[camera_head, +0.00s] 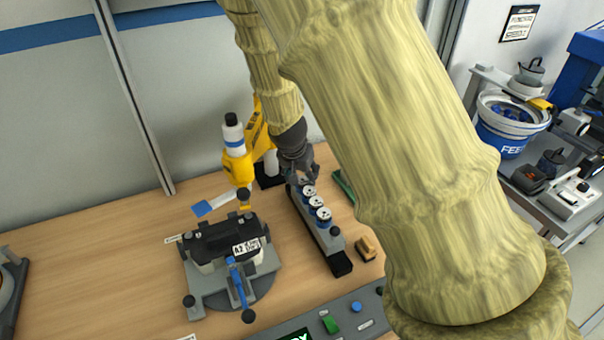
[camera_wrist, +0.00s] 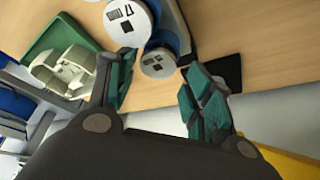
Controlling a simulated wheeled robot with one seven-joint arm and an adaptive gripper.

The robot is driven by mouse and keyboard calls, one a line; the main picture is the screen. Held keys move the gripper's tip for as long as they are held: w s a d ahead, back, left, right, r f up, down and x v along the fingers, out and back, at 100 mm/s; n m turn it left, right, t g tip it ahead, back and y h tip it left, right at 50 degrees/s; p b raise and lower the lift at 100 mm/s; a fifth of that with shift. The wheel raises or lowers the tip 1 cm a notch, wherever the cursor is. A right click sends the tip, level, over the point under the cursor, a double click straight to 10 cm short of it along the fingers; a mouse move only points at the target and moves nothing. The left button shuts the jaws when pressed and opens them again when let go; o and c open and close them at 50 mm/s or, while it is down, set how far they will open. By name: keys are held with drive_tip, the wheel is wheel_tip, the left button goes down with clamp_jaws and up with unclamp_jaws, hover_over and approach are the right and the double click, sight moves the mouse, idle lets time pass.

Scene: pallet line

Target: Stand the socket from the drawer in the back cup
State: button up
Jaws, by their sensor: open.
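A dark rack (camera_head: 331,250) on the bench holds a row of blue-and-white cylinders (camera_head: 319,215) with dark marks on their white tops. My gripper (camera_head: 304,178) points down at the rack's back end, over the rearmost position. In the wrist view my gripper (camera_wrist: 160,66) is open, and a small round white top with dark marks (camera_wrist: 158,63) shows between its fingertips. Contact cannot be told. A larger marked white top (camera_wrist: 130,22) is beside it. I cannot tell which piece is the drawer's socket. The back cup is largely hidden by the gripper, and no drawer is identifiable.
A green tray (camera_wrist: 45,48) with pale parts lies beside the rack. A clamp fixture (camera_head: 222,250) with a blue handle stands left of it. A yellow device with a white bottle (camera_head: 233,133) stands behind.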

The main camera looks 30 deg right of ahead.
drive_tip(key=shift+r, duration=0.3)
drive_tip(key=b+v, duration=0.2)
drive_tip(key=v, duration=0.9)
drive_tip(key=shift+a+r, duration=0.2)
drive_tip(key=shift+r, duration=0.15)
drive_tip(key=shift+s, duration=0.1)
